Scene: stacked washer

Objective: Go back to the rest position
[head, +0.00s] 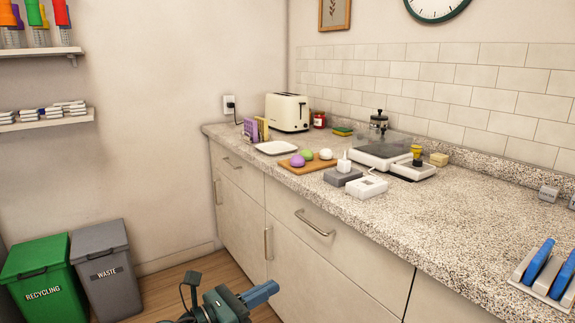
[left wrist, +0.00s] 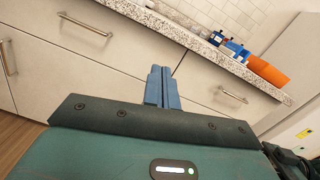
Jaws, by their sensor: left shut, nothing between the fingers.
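My left gripper (head: 262,293) shows at the bottom of the head view, in front of the lower cabinets and below the counter. Its blue fingers are shut together with nothing between them. In the left wrist view the closed fingers (left wrist: 161,82) point toward the cabinet fronts, apart from any handle as far as I can tell. My right gripper is not in either view.
The speckled counter (head: 440,215) holds a toaster (head: 287,112), a cutting board (head: 307,164) with round items, a scale (head: 380,150) and a blue-handled rack (head: 545,270). Cabinet handles (head: 314,223) stick out. Green (head: 42,270) and grey (head: 105,268) bins stand left.

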